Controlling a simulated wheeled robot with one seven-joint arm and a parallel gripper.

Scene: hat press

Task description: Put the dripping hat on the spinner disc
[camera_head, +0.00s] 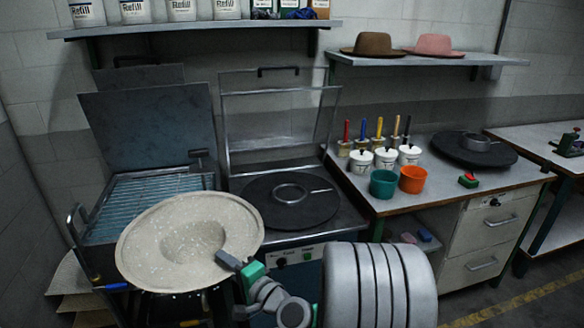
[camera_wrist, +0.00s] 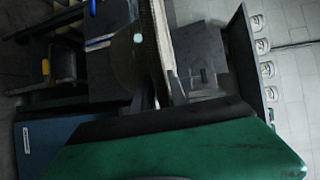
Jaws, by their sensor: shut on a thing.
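The hat (camera_head: 150,245) is pale beige and speckled, with its hollow facing up, at the lower left of the head view. My gripper (camera_head: 233,263) is shut on the right part of its brim. In the wrist view the brim shows nearly edge-on as a pale strip (camera_wrist: 160,40) beside a finger. Drips cannot be made out. A black disc with a metal ring (camera_head: 265,212) lies in the open-lidded machine, right of and behind the hat. Another black disc with a ring (camera_head: 450,153) lies on the bench. The hat is apart from both discs.
A tank with blue slats (camera_head: 135,200) stands behind the hat, its lid raised. The bench (camera_head: 450,188) holds white pots, a teal cup (camera_head: 383,184), an orange cup (camera_head: 412,180) and brushes. A shelf (camera_head: 420,59) carries brown and pink hats. The black disc's top is clear.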

